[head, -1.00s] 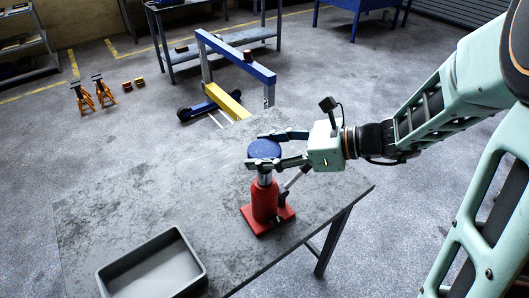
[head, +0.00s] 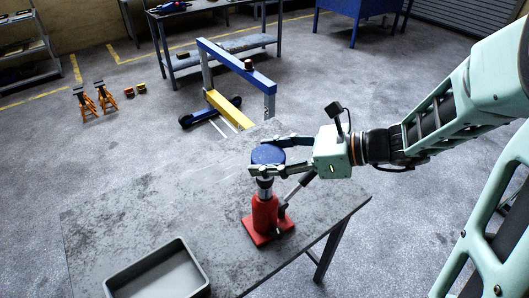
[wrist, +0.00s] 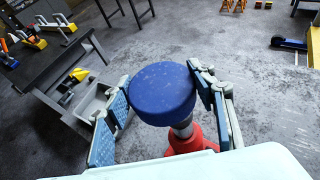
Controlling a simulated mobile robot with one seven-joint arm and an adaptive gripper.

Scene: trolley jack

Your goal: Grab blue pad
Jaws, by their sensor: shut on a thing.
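The blue pad (head: 267,154) is a round, thick disc on top of the red bottle jack (head: 264,212), which stands upright on the grey table. My gripper (head: 267,157) reaches in from the right with a finger on either side of the pad. In the wrist view the pad (wrist: 163,92) sits between the two fingers, and my gripper (wrist: 165,98) is shut on it. The pad appears to rest on the jack's metal ram, partly visible below it in the wrist view.
A grey tray (head: 118,283) lies at the table's front left. The table top (head: 150,205) is clear around the jack. A blue and yellow hoist (head: 235,65) stands on the floor behind the table. Orange axle stands (head: 105,94) stand further back left.

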